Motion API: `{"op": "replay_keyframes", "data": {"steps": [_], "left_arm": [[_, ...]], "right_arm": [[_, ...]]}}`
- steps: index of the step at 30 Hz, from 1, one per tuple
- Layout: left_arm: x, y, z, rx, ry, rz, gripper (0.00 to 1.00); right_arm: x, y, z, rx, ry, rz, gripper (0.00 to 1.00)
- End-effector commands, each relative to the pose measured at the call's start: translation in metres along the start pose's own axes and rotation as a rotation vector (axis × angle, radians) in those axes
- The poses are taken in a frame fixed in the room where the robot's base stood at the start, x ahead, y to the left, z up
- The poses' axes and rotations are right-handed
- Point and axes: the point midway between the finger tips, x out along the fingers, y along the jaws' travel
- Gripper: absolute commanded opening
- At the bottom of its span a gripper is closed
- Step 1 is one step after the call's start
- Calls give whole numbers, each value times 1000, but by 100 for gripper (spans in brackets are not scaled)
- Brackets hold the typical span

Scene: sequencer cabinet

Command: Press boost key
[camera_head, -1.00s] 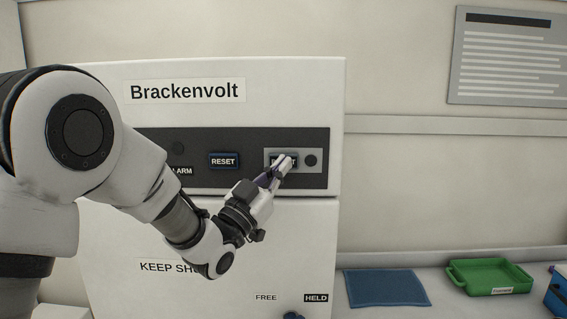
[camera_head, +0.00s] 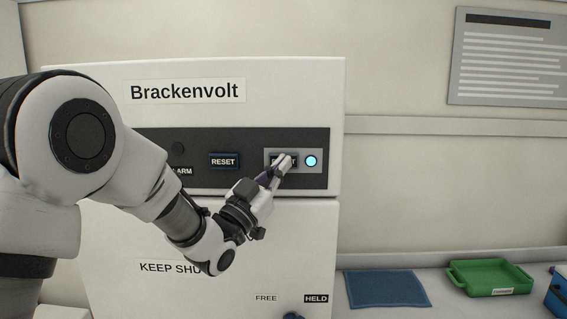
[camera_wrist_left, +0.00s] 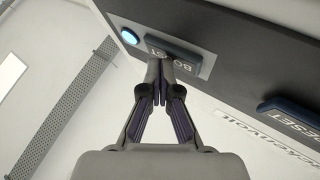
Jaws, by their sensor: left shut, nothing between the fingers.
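The boost key (camera_wrist_left: 172,50) is a dark key on a grey plate (camera_wrist_left: 204,66) in the left wrist view, its lettering partly covered by my fingers. In the head view the boost key (camera_head: 274,164) is mostly hidden behind the fingertips. My left gripper (camera_head: 286,161) is shut and empty, its tips at the key's face and seemingly touching it. The left gripper (camera_wrist_left: 161,64) also shows at the key in the left wrist view. A round lamp (camera_head: 311,161) right of the key glows light blue. My right gripper is not in view.
The reset key (camera_head: 223,161) sits left of the boost key on the dark panel of the Brackenvolt cabinet (camera_head: 290,90). A blue mat (camera_head: 388,288) and a green tray (camera_head: 490,276) lie on the counter at right.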

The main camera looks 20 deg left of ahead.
Motion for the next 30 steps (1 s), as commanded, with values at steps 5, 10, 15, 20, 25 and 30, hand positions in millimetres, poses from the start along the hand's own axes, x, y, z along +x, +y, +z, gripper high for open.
{"op": "replay_keyframes", "data": {"steps": [5, 10, 15, 20, 25, 30], "left_arm": [[-5, 4, -2, 1, 1, 0, 0], [-11, 8, -7, 0, 1, 0, 0], [-12, 9, -9, 0, 1, -1, 0], [-12, 9, -9, 0, 1, 0, 0], [-22, 16, -14, 1, 2, 1, 0], [-34, 25, -22, 2, 2, 2, 0]], "right_arm": [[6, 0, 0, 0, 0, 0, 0], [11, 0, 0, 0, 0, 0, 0], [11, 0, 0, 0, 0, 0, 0], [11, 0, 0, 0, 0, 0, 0], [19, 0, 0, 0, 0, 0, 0], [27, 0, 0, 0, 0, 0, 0]]}}
